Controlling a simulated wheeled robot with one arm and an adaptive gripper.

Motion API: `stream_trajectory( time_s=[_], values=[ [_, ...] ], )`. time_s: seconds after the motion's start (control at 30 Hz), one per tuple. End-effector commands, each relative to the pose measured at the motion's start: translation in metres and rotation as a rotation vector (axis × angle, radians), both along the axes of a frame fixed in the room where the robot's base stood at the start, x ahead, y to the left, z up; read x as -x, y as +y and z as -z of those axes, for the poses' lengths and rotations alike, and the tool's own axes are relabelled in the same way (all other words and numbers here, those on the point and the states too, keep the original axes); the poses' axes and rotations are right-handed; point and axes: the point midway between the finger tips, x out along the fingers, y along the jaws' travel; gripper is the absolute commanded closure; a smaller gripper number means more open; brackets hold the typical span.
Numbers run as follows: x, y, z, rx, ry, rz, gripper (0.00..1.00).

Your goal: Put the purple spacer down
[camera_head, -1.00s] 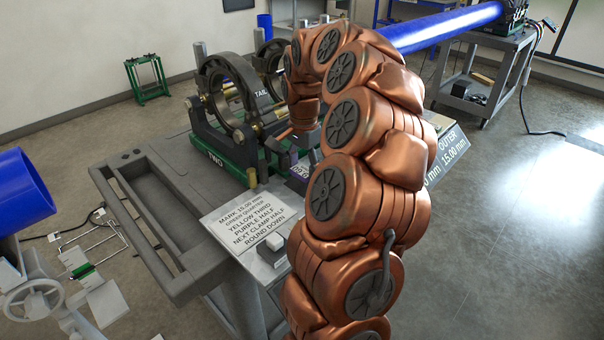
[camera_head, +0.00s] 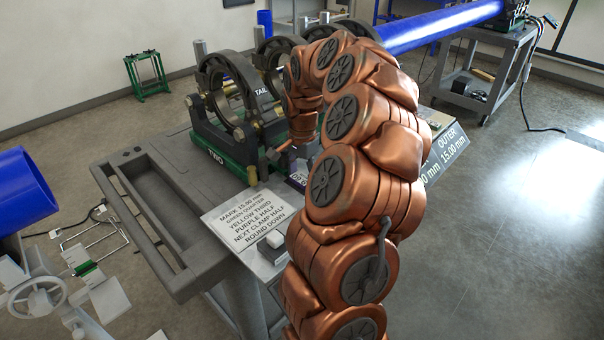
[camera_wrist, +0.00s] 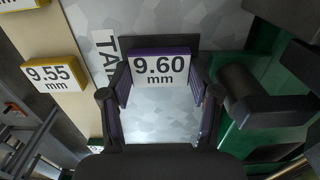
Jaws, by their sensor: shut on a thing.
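The purple spacer (camera_wrist: 160,67), labelled 9.60 mm, sits between the two fingers of my gripper (camera_wrist: 160,90) in the wrist view. The fingers are closed on its sides and the label faces the camera. Its underside is hidden, so I cannot tell whether it touches the surface below. In the head view a small purple piece with a partly readable label (camera_head: 298,180) shows beside my arm's end. My gripper is mostly hidden there by my copper arm.
A yellow spacer (camera_wrist: 55,88) marked 9.55 mm lies at the left in the wrist view. The clamp machine (camera_head: 225,110) stands behind the arm's end. A printed instruction sign (camera_head: 248,222) is at the cart's front. The cart's grey tray (camera_head: 150,210) looks empty.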

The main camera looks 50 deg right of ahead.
Motion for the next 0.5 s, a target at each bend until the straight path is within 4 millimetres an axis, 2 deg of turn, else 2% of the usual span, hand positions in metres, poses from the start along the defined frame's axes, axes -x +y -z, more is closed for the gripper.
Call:
stream_trajectory(
  time_s=[0.03,0.13,0.5],
  values=[
    [0.0,-0.0002,0.0016,0.0,0.0,0.0,0.37],
    [0.0,0.0,0.0006,0.0,0.0,0.0,0.28],
    [0.0,0.0001,-0.0021,0.0,0.0,0.0,0.28]
  ],
)
